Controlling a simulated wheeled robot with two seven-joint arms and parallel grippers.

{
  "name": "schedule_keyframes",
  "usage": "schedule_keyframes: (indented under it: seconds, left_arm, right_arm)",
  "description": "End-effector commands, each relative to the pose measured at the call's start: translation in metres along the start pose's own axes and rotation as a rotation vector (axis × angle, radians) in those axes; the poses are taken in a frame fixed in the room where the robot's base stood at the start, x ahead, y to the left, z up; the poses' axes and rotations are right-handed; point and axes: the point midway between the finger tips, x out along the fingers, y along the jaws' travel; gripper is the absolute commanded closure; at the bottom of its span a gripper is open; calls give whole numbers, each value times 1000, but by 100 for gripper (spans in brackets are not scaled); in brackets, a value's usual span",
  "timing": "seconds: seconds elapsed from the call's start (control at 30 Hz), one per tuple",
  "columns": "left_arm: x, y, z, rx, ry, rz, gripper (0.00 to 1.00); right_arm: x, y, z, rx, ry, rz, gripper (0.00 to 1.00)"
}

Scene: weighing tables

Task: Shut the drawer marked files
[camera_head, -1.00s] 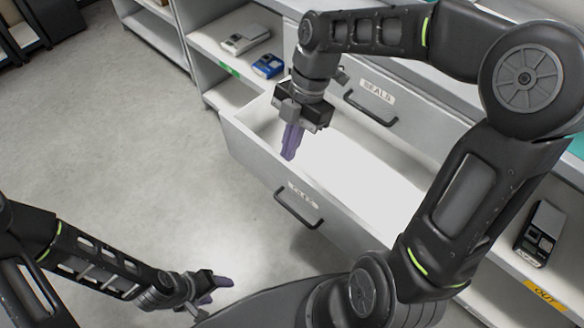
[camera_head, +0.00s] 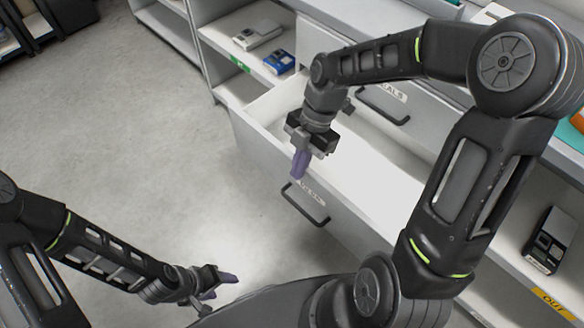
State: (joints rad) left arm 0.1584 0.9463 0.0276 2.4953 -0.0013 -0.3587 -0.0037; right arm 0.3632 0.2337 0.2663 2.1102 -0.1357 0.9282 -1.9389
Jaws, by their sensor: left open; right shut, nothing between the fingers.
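The files drawer (camera_head: 345,219) is pulled out from the cabinet, and its white inside is bare where I can see it. Its front carries a dark bar handle (camera_head: 306,205) and a label (camera_head: 312,194) that is partly covered. My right gripper (camera_head: 299,170) is shut and empty, pointing down at the top edge of the drawer front, just above the label. I cannot tell if it touches the edge. My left gripper (camera_head: 222,284) is open, low over the floor at the bottom, apart from the drawer.
Above the files drawer, a drawer marked seals (camera_head: 385,105) is closed. A shelf on the left holds a grey device (camera_head: 258,36) and a blue one (camera_head: 279,61). A dark device (camera_head: 549,240) sits on the right shelf above an OUT label (camera_head: 552,303). Floor at left is clear.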

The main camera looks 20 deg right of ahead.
Motion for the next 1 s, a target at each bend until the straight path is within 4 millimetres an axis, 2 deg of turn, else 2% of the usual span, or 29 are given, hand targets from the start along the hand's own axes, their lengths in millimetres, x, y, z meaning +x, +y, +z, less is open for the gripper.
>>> schedule_keyframes:
  seconds: [0.5,0.63,0.83,1.0]
  left_arm:
    - [-2,1,0,0,0,0,42]
    - [-7,3,0,0,0,0,42]
    - [-15,6,0,0,0,0,42]
    - [-16,6,0,0,0,0,42]
  right_arm:
    - [-4,0,10,1,1,0,100]
    - [-13,1,30,4,1,1,100]
    - [-28,1,74,4,0,1,100]
    - [-32,0,90,0,0,-1,100]
